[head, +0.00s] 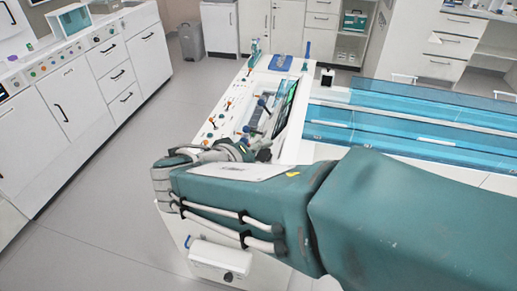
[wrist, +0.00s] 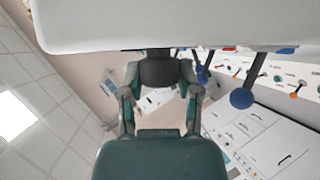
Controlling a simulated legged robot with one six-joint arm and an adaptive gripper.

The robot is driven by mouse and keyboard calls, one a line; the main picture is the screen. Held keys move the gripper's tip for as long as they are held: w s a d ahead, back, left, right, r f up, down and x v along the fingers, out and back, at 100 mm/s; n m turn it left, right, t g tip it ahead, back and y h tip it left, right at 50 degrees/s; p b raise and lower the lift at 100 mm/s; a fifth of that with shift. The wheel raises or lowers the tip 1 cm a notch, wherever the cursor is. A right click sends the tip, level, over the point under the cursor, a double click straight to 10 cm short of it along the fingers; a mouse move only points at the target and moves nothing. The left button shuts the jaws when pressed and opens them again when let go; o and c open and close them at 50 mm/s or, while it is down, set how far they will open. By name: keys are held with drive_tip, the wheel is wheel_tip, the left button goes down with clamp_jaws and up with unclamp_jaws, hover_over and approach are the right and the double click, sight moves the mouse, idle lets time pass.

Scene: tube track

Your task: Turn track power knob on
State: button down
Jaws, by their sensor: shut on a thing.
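The control console (head: 203,148) has a white top with several small levers and knobs, and my arm reaches across its near end. My gripper (head: 262,150) is at the panel's near part in the head view, where the arm hides much of it. In the wrist view my gripper (wrist: 160,75) has its two fingers on either side of a dark, rounded knob (wrist: 160,70) and is shut on it. No label on this knob is readable, and its on or off position cannot be told.
A blue-ball lever (wrist: 241,98) stands beside the gripper in the wrist view, with orange-tipped levers (wrist: 296,93) beyond. The blue tube track (head: 400,118) runs to the right of the console. White cabinets (head: 80,90) line the left, with clear floor between.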

drive_tip(key=shift+f, duration=0.25)
drive_tip(key=shift+c, duration=1.5)
unclamp_jaws()
drive_tip(key=shift+s, duration=0.1)
drive_tip(key=shift+a+r, duration=0.1)
drive_tip(key=shift+a, duration=0.05)
drive_tip(key=shift+s+a+r, duration=0.1)
drive_tip(key=shift+a+r, duration=0.05)
drive_tip(key=v, duration=1.1)
drive_tip(key=shift+s+a, duration=0.2)
